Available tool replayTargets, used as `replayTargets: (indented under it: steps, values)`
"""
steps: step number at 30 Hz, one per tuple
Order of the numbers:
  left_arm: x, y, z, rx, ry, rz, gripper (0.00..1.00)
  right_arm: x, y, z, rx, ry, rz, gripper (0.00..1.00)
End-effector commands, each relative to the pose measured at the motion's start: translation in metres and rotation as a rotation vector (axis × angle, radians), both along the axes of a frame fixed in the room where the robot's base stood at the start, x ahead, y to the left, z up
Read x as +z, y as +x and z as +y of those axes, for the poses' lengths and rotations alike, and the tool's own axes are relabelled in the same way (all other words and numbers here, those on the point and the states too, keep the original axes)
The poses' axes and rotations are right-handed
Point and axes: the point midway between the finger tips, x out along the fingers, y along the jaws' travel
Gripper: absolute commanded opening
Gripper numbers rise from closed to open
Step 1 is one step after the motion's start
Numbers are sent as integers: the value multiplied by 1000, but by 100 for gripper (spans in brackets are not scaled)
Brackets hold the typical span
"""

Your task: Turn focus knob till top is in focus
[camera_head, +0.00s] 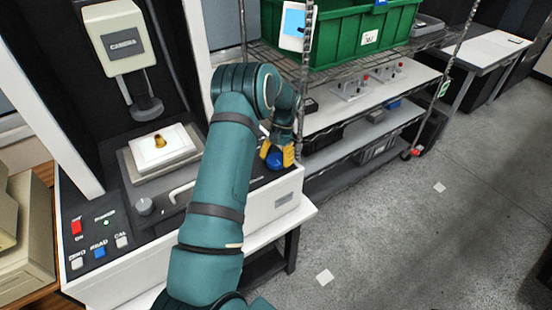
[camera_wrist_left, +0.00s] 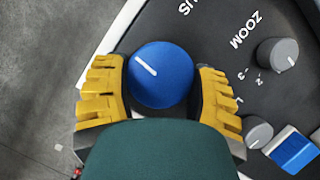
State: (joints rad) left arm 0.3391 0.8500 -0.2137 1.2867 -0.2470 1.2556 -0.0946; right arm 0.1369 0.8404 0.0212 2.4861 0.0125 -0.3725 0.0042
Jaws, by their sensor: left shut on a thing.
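The blue focus knob (camera_head: 275,160) is at the right end of the machine's dark front panel. In the left wrist view the knob (camera_wrist_left: 165,88) is a round blue disc with a white pointer line angled toward the upper left. My left gripper (camera_head: 277,153) has its yellow-padded fingers on either side of the knob, shut on it. Those fingers also show in the left wrist view (camera_wrist_left: 160,92). A small gold part (camera_head: 160,141) sits on a white block (camera_head: 176,150) on the stage, below the black lens (camera_head: 146,107). My right gripper is not in view.
A grey zoom knob (camera_wrist_left: 278,52) is close to the right finger, with a smaller grey knob (camera_wrist_left: 259,132) and a blue button (camera_wrist_left: 294,150) beyond. A wire rack with a green crate (camera_head: 340,40) stands behind. The floor (camera_head: 400,220) at right is mostly clear.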

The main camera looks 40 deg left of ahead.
Motion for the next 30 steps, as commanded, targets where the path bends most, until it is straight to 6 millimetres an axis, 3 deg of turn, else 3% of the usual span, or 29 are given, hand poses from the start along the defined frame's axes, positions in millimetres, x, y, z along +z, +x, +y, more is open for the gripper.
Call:
replayTargets:
  steps: [23,24,26,30]
  values:
    - [0,0,0,-100,0,-1,25,0,0,0,0,0,0,0]
    - [0,0,0,-100,0,-1,74,0,0,0,0,0,0,0]
    - [0,0,0,-100,0,-1,95,0,0,0,0,0,0,0]
    - [0,0,0,-99,0,-1,95,0,0,0,0,0,0,0]
